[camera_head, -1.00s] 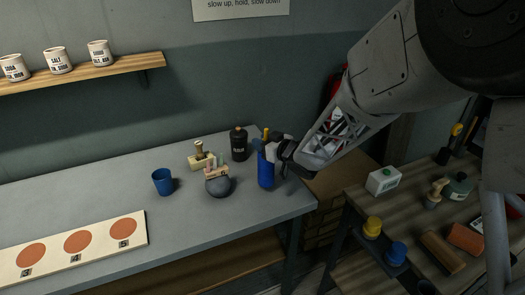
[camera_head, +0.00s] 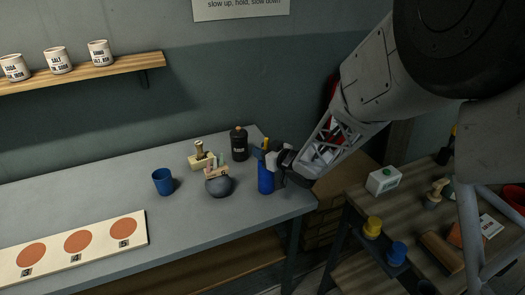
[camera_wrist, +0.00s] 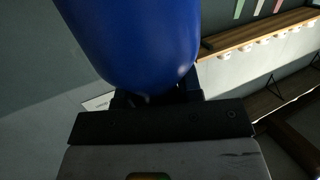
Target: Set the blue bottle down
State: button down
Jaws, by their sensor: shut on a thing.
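The blue bottle (camera_head: 265,180) stands upright at the right end of the grey table, and its top looks yellow. My gripper (camera_head: 273,163) is shut on it from the right side, near its upper part. In the wrist view the blue bottle (camera_wrist: 150,45) fills the top middle, between the dark jaws (camera_wrist: 155,97). I cannot tell from these views whether its base touches the table.
A round grey pot (camera_head: 218,186), a black bottle (camera_head: 239,146) and a wooden-handled tool (camera_head: 199,158) stand left of the bottle. A blue cup (camera_head: 163,182) is farther left. The numbered board (camera_head: 60,258) lies at the front left. The table's right edge is close.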

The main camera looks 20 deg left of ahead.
jog(key=shift+f, duration=0.1)
jog(key=c, duration=0.8)
grip_release()
jog(key=shift+d, duration=0.1)
jog(key=v, duration=1.2)
